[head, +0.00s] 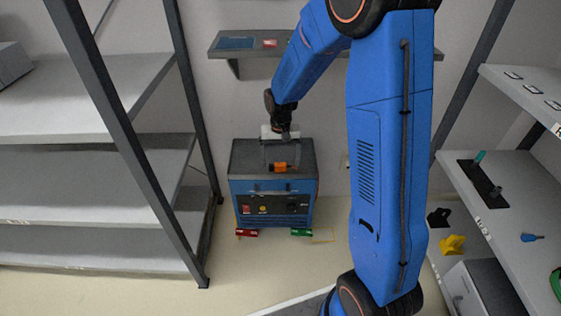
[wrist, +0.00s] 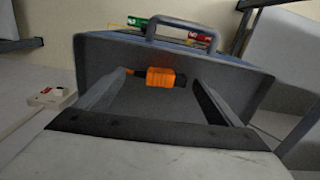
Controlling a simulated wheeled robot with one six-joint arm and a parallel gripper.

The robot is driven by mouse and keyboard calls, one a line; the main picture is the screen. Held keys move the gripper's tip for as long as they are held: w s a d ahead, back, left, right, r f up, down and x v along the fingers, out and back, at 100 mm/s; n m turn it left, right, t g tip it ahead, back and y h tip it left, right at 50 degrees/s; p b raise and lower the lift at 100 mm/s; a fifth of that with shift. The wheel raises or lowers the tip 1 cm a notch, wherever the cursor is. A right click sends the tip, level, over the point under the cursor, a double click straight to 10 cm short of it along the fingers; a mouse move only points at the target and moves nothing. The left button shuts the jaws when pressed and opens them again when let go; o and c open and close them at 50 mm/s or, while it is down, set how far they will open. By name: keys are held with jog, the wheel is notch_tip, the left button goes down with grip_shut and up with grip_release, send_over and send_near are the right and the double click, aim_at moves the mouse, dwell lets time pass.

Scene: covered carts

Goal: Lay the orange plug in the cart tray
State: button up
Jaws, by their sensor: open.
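The orange plug (head: 279,167) lies on the dark grey top tray (head: 243,160) of the blue cart. It also shows in the wrist view (wrist: 162,77), with a short black part at its left end. My gripper (head: 280,150) reaches down over the rear of the cart. In the wrist view my gripper (wrist: 158,84) is open, with one finger on each side of the plug and visible gaps between. I cannot tell whether the fingertips touch the tray.
A handle (wrist: 180,28) rises at the cart's far edge in the wrist view. Red (head: 246,233) and green (head: 302,232) pieces lie by the cart's foot. Grey shelves (head: 90,185) stand left, more shelves (head: 520,180) right. A wall shelf (head: 225,44) hangs behind.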

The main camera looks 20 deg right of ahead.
aim_at(281, 165)
notch_tip(281, 165, up, 7)
jog(key=s+d+r+n+t, duration=0.1)
jog(key=s+d+r+t, duration=0.1)
jog(key=s+r, duration=1.15)
jog(key=s+d+r+n+t, duration=0.1)
jog(key=s, duration=0.8)
jog(key=s+d+r+n+t, duration=0.1)
jog(key=s, duration=0.9)
jog(key=shift+r+t, duration=0.4)
